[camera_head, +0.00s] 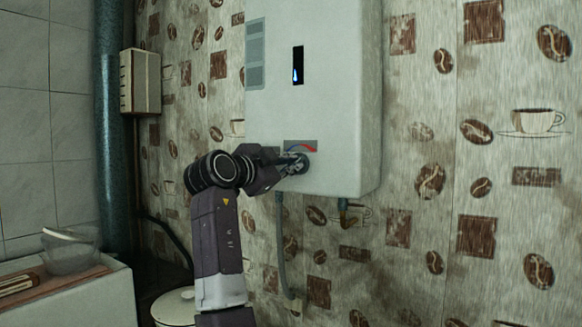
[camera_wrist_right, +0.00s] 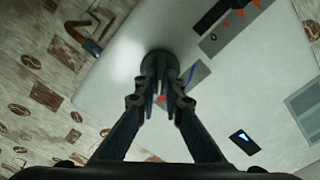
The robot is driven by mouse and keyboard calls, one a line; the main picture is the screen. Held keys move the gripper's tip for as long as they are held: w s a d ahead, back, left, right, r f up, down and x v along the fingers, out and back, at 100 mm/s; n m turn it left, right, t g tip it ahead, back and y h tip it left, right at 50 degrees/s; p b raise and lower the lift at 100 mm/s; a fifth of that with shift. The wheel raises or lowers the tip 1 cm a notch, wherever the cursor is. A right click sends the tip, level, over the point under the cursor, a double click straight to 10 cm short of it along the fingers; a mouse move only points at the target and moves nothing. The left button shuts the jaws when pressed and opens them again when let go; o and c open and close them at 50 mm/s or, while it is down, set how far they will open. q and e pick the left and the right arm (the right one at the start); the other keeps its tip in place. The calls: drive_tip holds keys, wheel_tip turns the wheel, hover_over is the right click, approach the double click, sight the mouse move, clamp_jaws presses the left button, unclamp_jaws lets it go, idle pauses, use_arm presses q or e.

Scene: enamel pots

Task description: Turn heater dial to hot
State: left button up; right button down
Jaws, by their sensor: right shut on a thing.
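The white water heater (camera_head: 335,100) hangs on the wall in the head view, with a small dark window showing a blue flame. Its dial (camera_head: 302,163) sits at the lower front, below a label with a red and blue arc (camera_head: 300,146). My right gripper (camera_head: 292,165) reaches the dial from the left. In the right wrist view, the fingers of my right gripper (camera_wrist_right: 161,88) are shut on the dark round dial (camera_wrist_right: 159,62). The fingers cover part of the dial, so its pointer setting cannot be told. My left gripper is not in view.
A grey hose (camera_head: 282,245) and a short pipe with a valve (camera_head: 346,214) hang below the heater. A blue-grey vertical pipe (camera_head: 110,130) and a small vented box (camera_head: 140,82) are at left. A white counter (camera_head: 75,300) with a glass bowl (camera_head: 70,252) stands lower left.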

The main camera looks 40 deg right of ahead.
drive_tip(key=shift+m, duration=1)
drive_tip(key=shift+f, duration=0.1)
drive_tip(key=c, duration=2)
unclamp_jaws()
drive_tip(key=shift+s, duration=0.1)
drive_tip(key=shift+c, duration=0.2)
drive_tip(key=shift+a, duration=0.15)
drive_tip(key=v, duration=1.1)
drive_tip(key=shift+s+a, duration=0.2)
drive_tip(key=shift+a, duration=0.15)
